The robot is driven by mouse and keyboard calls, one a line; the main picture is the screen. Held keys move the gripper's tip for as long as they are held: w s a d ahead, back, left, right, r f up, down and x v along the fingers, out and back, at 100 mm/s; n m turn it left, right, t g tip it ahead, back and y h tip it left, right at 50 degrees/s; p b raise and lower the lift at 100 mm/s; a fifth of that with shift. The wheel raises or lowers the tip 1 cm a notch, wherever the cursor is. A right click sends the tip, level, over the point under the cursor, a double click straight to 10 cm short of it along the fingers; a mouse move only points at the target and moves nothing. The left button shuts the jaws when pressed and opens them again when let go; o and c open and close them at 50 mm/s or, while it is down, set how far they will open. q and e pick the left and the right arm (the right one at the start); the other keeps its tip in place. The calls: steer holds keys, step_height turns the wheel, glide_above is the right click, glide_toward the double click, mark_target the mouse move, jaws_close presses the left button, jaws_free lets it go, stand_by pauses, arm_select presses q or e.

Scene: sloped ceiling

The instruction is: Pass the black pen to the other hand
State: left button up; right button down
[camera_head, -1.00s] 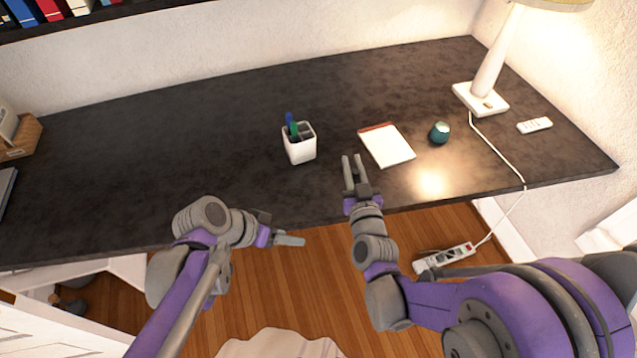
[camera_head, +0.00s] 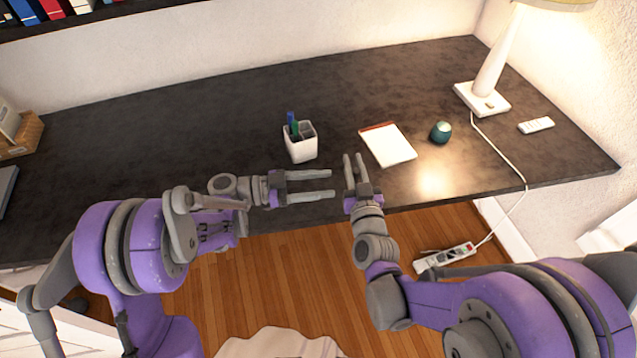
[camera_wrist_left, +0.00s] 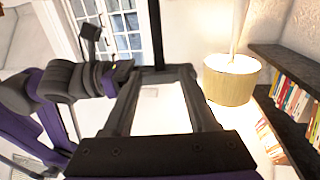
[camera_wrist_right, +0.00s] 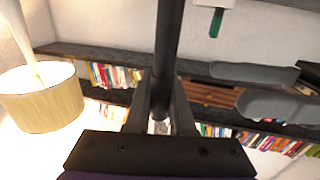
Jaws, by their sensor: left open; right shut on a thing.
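The black pen (camera_wrist_right: 170,45) is between the fingers of my right gripper (camera_wrist_right: 163,110) in the right wrist view, and much of it sticks out past them. In the left wrist view, the dark upright bar (camera_wrist_left: 157,35) beyond the fingertips of my left gripper (camera_wrist_left: 160,75) looks like the pen. In the head view I cannot make the pen out. There my left gripper (camera_head: 332,183) is open, pointing right, with its tips just left of my right gripper (camera_head: 354,158). My right gripper is shut on the pen. I cannot tell whether the left fingers touch it.
A white pen cup (camera_head: 301,148) with blue and green pens stands on the dark desk (camera_head: 200,110) behind the grippers. A notepad (camera_head: 390,147), a teal round object (camera_head: 441,132), a lamp (camera_head: 490,75) and a remote (camera_head: 537,125) lie to the right. The desk's left part is mostly clear.

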arm_select(q)
steer(key=w+d, duration=0.1)
steer(key=d, duration=1)
steer(key=shift+w+d, duration=0.15)
steer(key=shift+d, duration=0.05)
jaws_close()
arm_select(e)
steer(key=c, duration=0.7)
jaws_free()
